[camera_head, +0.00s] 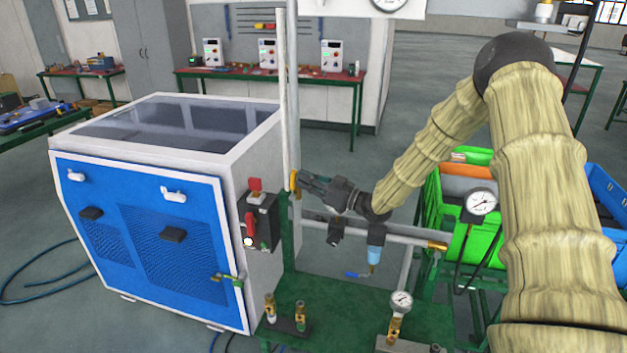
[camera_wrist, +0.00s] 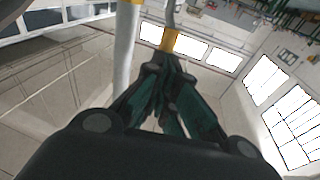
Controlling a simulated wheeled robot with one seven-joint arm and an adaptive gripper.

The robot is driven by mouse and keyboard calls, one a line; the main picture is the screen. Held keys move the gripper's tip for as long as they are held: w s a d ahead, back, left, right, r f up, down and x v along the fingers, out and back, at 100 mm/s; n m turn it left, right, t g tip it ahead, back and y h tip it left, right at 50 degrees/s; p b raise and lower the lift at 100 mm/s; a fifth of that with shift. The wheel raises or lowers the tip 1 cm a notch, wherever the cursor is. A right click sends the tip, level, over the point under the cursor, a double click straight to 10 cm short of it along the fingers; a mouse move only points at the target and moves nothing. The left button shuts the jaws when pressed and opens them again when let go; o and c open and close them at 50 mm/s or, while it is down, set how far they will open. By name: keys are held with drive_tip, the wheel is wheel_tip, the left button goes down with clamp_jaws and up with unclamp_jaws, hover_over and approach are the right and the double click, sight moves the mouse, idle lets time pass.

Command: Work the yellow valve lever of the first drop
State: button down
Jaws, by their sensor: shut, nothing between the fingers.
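A yellow valve lever (camera_head: 294,181) stands upright beside the light grey vertical pipe (camera_head: 292,110), right of the blue and white cabinet. My gripper (camera_head: 304,181) reaches in from the right with its fingers shut, and its tips are at the lever. In the wrist view the shut fingertips (camera_wrist: 162,72) point toward a yellow piece (camera_wrist: 168,40), with the pale pipe (camera_wrist: 124,60) just left of them. I cannot tell whether the tips touch the lever.
The cabinet (camera_head: 150,215) with a red-switch box (camera_head: 260,222) stands left. A horizontal pipe (camera_head: 400,238) runs below my gripper. Green crates (camera_head: 432,205) stand right.

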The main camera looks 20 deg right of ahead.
drive_tip(key=shift+w+a, duration=0.15)
idle(0.3)
drive_tip(key=shift+w+a+r+g+h+b, duration=0.3)
drive_tip(key=shift+w+a+r+b, duration=0.2)
drive_tip(key=shift+w+a+b, duration=0.25)
drive_tip(key=shift+s+d, duration=0.1)
drive_tip(key=shift+d+r, duration=0.1)
